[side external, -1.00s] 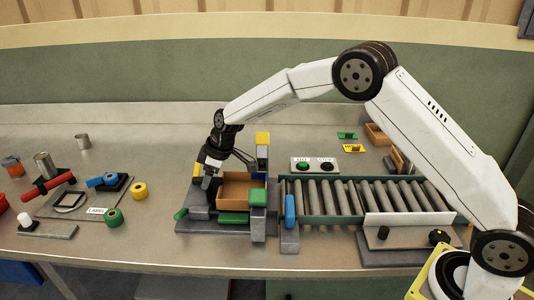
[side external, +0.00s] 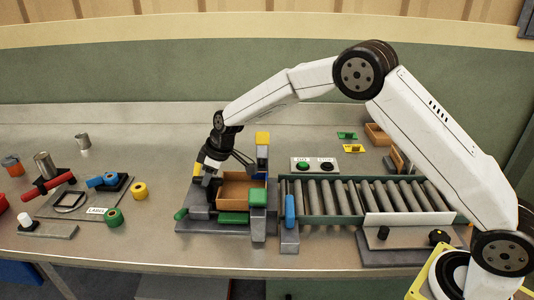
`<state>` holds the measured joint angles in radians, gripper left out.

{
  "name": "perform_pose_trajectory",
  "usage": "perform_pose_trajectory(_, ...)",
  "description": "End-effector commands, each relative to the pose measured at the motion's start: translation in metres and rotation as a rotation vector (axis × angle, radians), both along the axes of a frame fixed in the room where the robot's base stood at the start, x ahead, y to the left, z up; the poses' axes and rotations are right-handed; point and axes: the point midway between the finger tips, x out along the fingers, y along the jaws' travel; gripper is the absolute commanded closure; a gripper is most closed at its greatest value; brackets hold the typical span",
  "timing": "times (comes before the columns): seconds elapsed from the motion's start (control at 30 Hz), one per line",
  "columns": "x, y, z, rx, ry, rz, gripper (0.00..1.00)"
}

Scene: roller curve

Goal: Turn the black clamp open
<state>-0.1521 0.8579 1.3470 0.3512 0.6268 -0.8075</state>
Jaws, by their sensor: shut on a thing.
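My gripper (side external: 212,178) points down at the left end of the grey fixture (side external: 188,226), beside an open brown box (side external: 236,188). Its jaws are shut on a small dark part there, which I take to be the black clamp (side external: 213,190). The fingers hide most of the clamp, so its exact angle cannot be told. The box sits in the fixture among yellow, green and blue blocks.
A roller conveyor (side external: 345,197) runs to the right of the fixture. Behind it stands a white button box (side external: 313,165) with a green and a black button. Loose rings, a red bar and metal cups lie at left. The table behind the fixture is clear.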

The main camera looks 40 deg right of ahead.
Motion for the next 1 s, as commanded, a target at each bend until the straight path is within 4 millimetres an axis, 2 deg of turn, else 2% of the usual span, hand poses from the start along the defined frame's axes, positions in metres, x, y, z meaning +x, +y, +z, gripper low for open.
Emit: perform_pose_trajectory(1.0,-0.0013,0.002,-0.0002,-0.003,0.0,-0.575,1.0)
